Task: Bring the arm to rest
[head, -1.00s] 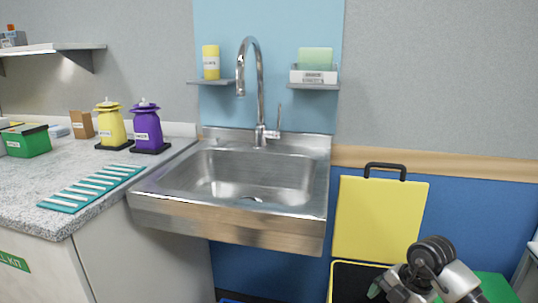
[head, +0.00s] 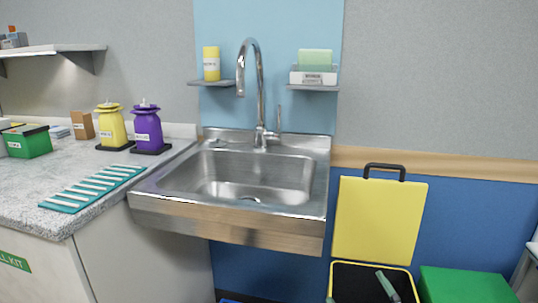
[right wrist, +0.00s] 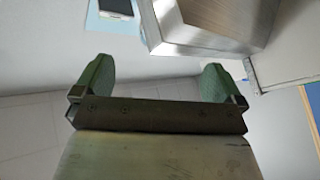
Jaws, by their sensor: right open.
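My right gripper (right wrist: 158,66) is open in the right wrist view, its two green fingers wide apart with nothing between them. In the head view, a slim green finger of my right gripper (head: 386,283) shows at the bottom edge, in front of the open yellow case (head: 347,222). The rest of that gripper and arm is out of the frame. My left gripper is in neither view.
A steel sink (head: 228,232) stands in the middle, with a tap (head: 261,95) above it. The counter (head: 50,187) at left holds a yellow bottle (head: 111,128), a purple bottle (head: 147,128) and a teal rack (head: 62,207). A green box (head: 465,287) sits low at right.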

